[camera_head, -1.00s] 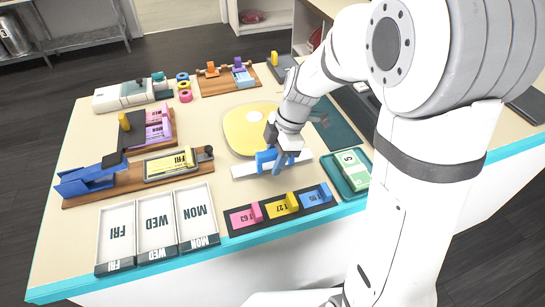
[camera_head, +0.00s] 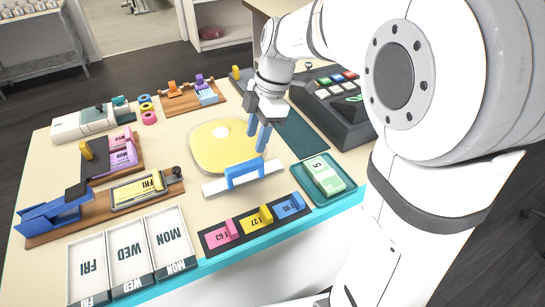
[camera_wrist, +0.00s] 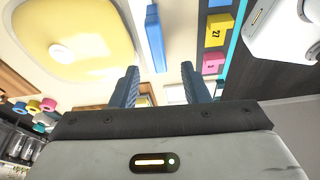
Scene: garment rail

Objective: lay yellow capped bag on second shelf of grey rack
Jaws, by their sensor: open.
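A flat yellow bag-like thing (camera_head: 205,148) with a pale round spot, perhaps its cap, lies on the counter left of my gripper. It also shows at upper left in the wrist view (camera_wrist: 95,25). My gripper (camera_head: 257,148) is open and empty, its blue fingers pointing down close behind a white bar with a blue handle (camera_head: 244,173). In the wrist view the fingers (camera_wrist: 158,82) are apart with nothing between them; the blue handle (camera_wrist: 154,40) lies beyond them. A grey rack (camera_head: 38,45) stands at the far upper left, only partly in view, holding small items.
The counter (camera_head: 75,230) is crowded. Day-labelled trays (camera_head: 127,255), a black strip with coloured tags (camera_head: 255,222), a teal tray with a green block (camera_head: 325,178) and a dark keyed machine (camera_head: 335,105) surround the bag. Dark floor (camera_head: 110,75) separates counter and rack.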

